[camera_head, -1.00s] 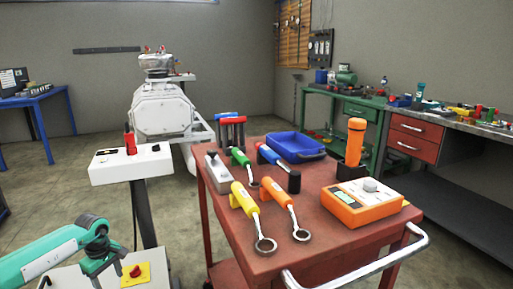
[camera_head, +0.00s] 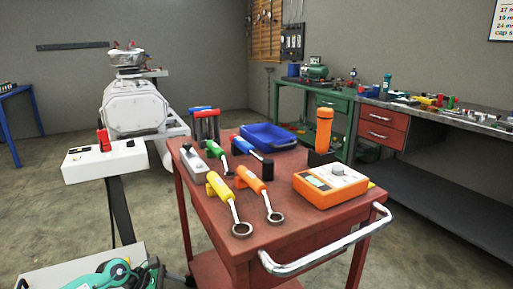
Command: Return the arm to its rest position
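No part of my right arm or gripper shows. I see nothing held.
The red trolley (camera_head: 300,226) carries several tools, a blue tray (camera_head: 268,137) and an orange meter (camera_head: 330,186). A white control box (camera_head: 104,160) with a red switch stands left of it. A white vacuum machine (camera_head: 135,105) and benches stand behind. Floor shows between them.

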